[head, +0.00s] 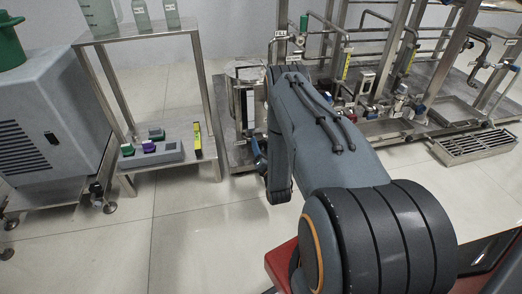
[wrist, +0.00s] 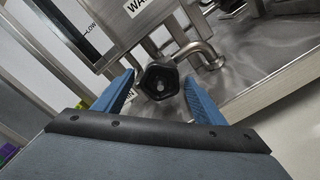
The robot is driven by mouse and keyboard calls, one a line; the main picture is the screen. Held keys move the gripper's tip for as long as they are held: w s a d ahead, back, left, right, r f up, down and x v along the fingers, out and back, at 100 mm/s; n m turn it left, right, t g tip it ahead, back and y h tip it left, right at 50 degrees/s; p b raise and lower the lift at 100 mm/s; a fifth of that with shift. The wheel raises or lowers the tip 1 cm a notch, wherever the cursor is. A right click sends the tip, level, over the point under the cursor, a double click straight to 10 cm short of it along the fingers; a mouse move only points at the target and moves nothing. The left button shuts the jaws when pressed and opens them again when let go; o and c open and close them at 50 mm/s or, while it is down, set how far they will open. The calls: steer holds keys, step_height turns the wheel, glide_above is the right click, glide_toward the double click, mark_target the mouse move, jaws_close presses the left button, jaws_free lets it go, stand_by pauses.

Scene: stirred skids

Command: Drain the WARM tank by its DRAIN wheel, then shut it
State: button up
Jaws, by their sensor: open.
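In the wrist view a black lobed wheel (wrist: 160,82) sits between the two blue fingers of my gripper (wrist: 159,76). The fingers are open, one on each side of the wheel; I cannot tell whether either touches it. A partly cut-off label (wrist: 138,5) beginning "WA" is above, on the steel tank (wrist: 118,38), near a "LOW" mark. A label ending in "IN" (wrist: 129,97) is partly hidden by the left finger. A bent steel pipe (wrist: 199,50) is behind the wheel. In the head view my arm hides most of this spot.
A steel stand (head: 205,105) at left holds a grey tray (head: 152,153) with coloured items and a yellow device (head: 197,140). A grey cabinet (head: 45,125) is farther left. More pipe skids (head: 395,100) and a floor grate (head: 475,146) are at right. The front-left floor is clear.

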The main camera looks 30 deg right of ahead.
steer(key=shift+w+d, duration=0.1)
steer(key=shift+w, duration=0.15)
steer(key=c, duration=1.1)
steer(key=shift+o, duration=0.4)
